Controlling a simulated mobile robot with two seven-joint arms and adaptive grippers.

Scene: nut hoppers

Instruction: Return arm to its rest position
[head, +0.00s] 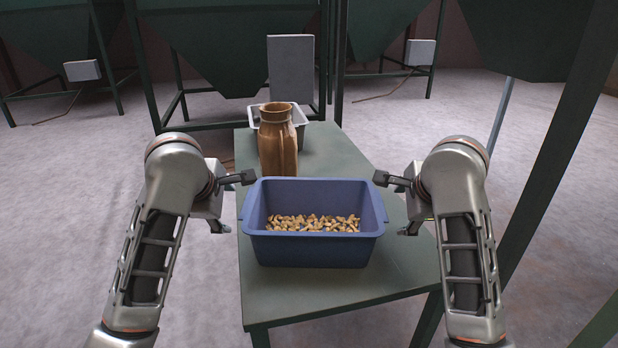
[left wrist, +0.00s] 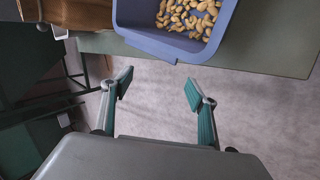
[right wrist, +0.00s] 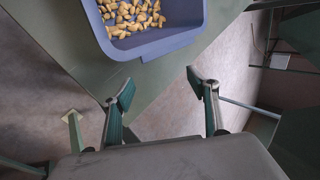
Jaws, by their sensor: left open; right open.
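My left gripper (head: 232,200) is at the left side of the blue bin in the head view, beside its left rim. In the left wrist view its two fingers (left wrist: 157,92) stand apart with nothing between them. My right gripper (head: 396,204) is at the bin's right side, beside its right rim. Its fingers (right wrist: 162,92) are also spread and empty in the right wrist view. The blue bin (head: 312,250) sits upright on the green table, with many nuts (head: 312,223) covering its floor.
The green table (head: 340,295) has bare room in front of the bin. A brown sack (head: 278,145) stands behind it, with a grey tray (head: 254,112) further back. Green hoppers (head: 230,50) on legs stand behind. A green post (head: 560,150) rises at the right.

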